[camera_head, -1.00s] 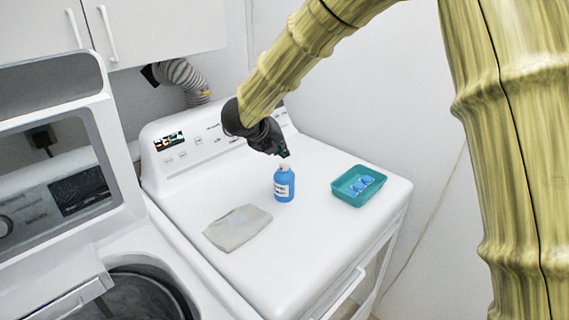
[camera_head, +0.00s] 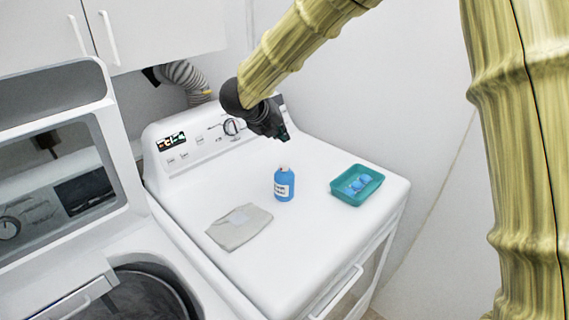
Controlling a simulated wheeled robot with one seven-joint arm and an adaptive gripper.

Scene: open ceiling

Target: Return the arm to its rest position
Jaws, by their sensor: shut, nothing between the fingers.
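My gripper (camera_head: 283,136) is dark and hangs at the end of my yellow-green, bamboo-like arm (camera_head: 300,45). It is shut and empty, in the air above the dryer top, near the control panel. A blue bottle (camera_head: 284,186) with a white label stands upright on the dryer, below the gripper. The gripper is apart from the bottle.
The white dryer (camera_head: 290,245) also holds a grey folded cloth (camera_head: 238,228) and a teal tray (camera_head: 345,195) with blue items in it. An open washer (camera_head: 75,270) stands at left. White cabinets (camera_head: 150,35) hang above. A wall is behind and right.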

